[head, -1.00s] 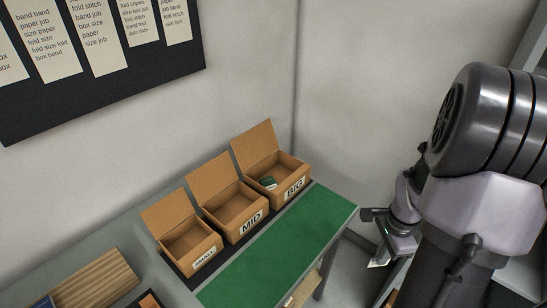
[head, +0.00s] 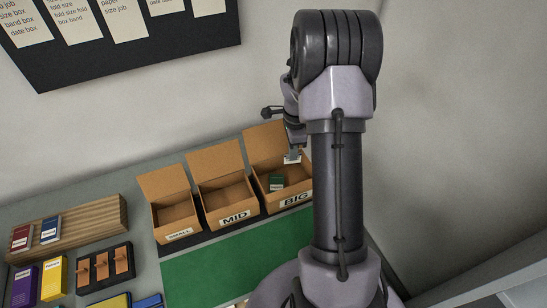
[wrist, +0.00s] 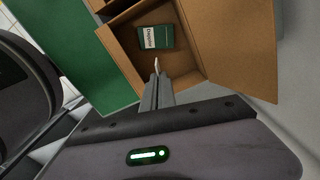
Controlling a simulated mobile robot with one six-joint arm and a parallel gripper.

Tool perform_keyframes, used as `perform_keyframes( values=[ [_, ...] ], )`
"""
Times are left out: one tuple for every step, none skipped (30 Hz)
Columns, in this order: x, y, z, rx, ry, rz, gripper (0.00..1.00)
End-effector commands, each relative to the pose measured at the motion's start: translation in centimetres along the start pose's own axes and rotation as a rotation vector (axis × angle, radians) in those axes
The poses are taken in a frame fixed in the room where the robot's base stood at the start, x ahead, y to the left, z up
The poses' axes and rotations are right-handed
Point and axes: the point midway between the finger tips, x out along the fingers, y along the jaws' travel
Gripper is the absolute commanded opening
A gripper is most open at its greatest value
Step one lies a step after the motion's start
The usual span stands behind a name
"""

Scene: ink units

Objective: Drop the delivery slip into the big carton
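The big carton (head: 272,205), labelled BIG, stands open at the right end of a row of three, with its flap raised at the back. A green box with a white label (wrist: 155,37) lies inside it; it also shows in the head view (head: 276,183). My gripper (wrist: 157,80) is shut on the delivery slip (wrist: 156,64), a thin white piece seen nearly edge-on. In the head view the slip (head: 292,160) hangs below the fingers, over the back right part of the big carton. My arm hides the carton's right side there.
The small carton (head: 178,232) and mid carton (head: 232,211) stand open and empty to the left. A green mat (head: 225,265) lies in front. A wooden block (head: 95,218), colored boxes and a black tray (head: 103,268) are farther left. A board with paper strips hangs behind.

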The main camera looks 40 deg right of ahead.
Motion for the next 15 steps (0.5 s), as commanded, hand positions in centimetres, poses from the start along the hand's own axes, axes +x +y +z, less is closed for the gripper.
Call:
perform_keyframes(
  values=[
    [0.1,-0.1,0.1,0.001,0.000,0.000,0.00],
    [0.2,-0.1,0.1,0.002,0.000,0.000,0.00],
    [0.5,-0.1,0.2,0.003,0.000,0.000,0.00],
    [0.7,-0.1,0.2,0.003,0.000,0.000,0.00],
    [1.1,-0.1,0.1,0.003,0.000,0.000,0.00],
    [1.6,-0.1,0.1,0.003,0.000,0.000,0.00],
    [2.0,-0.1,0.1,0.003,0.000,0.000,0.00],
    [2.5,-0.1,0.1,0.003,0.000,0.000,0.00],
    [3.2,-0.1,0.1,0.003,0.000,0.000,0.00],
    [3.7,-0.1,0.1,0.003,0.000,0.001,0.00],
    [4.2,-0.1,0.1,0.004,-0.001,0.001,0.00],
    [4.8,-0.1,0.1,0.004,-0.001,0.001,0.00],
    [5.3,-0.1,0.1,0.003,-0.001,0.001,0.00],
    [5.6,-0.1,0.1,0.003,0.000,0.000,0.00],
    [5.9,-0.1,0.1,0.003,0.000,0.000,0.00]
  ],
)
